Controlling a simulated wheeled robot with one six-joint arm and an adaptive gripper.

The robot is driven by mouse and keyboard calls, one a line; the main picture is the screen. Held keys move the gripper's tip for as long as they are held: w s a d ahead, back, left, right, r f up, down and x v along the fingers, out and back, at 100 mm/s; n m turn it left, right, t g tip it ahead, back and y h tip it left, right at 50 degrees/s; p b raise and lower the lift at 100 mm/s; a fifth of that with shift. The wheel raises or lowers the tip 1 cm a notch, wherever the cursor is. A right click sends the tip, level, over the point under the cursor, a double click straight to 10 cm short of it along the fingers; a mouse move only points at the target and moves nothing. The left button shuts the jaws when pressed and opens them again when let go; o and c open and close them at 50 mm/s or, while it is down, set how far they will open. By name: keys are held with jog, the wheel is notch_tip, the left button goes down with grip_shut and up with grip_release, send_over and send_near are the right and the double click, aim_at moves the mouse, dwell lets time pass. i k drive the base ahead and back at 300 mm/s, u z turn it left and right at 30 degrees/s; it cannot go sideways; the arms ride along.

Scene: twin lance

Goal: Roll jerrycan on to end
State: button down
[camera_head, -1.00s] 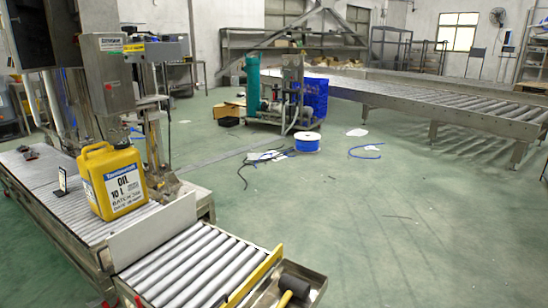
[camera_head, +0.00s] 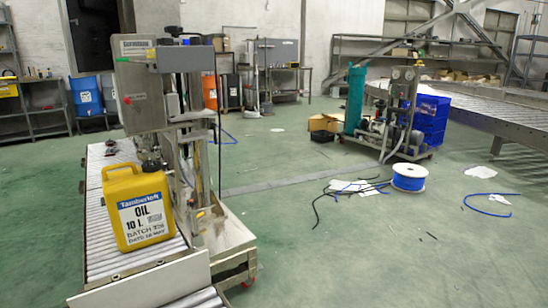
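The yellow jerrycan (camera_head: 117,226) stands upright on the roller conveyor (camera_head: 103,284) at the left of the head view. Its white label reads OIL 10 L, and its handle is at the top. A pale flat plate (camera_head: 150,281) stands across the conveyor just in front of it, on the near side. The near end of the conveyor is cut off by the bottom edge of the picture. My gripper is not in view.
A filling machine with a grey box (camera_head: 140,90) stands right behind the jerrycan. A blue-and-white cable reel (camera_head: 408,178), loose cables and a green pump unit (camera_head: 354,100) are on the floor to the right.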

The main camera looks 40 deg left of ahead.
aim_at(138, 203)
jog(key=i, duration=2.35)
jog(key=u, duration=2.65)
jog(key=i, duration=0.5)
jog(key=u, duration=0.9)
